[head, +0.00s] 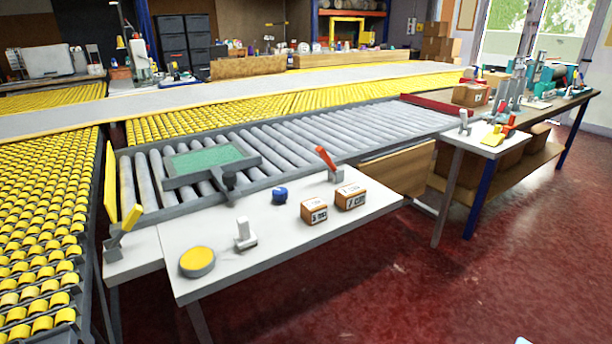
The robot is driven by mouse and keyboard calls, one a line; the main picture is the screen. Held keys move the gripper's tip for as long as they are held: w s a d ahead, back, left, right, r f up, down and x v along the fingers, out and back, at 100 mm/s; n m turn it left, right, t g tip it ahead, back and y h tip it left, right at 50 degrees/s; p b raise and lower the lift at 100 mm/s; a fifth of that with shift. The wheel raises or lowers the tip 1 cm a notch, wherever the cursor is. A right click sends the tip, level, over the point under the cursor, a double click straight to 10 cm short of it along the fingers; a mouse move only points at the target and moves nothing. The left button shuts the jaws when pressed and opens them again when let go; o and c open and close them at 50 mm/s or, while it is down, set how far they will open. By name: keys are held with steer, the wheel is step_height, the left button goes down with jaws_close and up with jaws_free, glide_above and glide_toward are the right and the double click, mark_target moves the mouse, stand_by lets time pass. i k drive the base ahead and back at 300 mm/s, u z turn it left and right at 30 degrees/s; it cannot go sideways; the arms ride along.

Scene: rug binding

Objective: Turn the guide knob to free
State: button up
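I cannot tell for sure which part is the guide knob. A dark grey knob-like part (229,181) stands at the front edge of a grey frame with a green panel (204,159), which lies on the grey rollers. A small blue round object (280,195) sits on the white table in front of the rollers; it could also be a knob. Any free or locked marking is too small to read. My gripper does not show clearly; only a small pale sliver shows at the bottom edge, and I cannot tell what it is.
The white table (255,262) holds a yellow-topped disc (197,261), a white lever (245,234), a red-handled lever (328,163) and two small boxes (314,211). A yellow-handled lever (124,231) stands at left. Red floor (430,290) is open at the front right.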

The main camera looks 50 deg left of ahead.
mark_target(280, 194)
steer(key=u, duration=2.05)
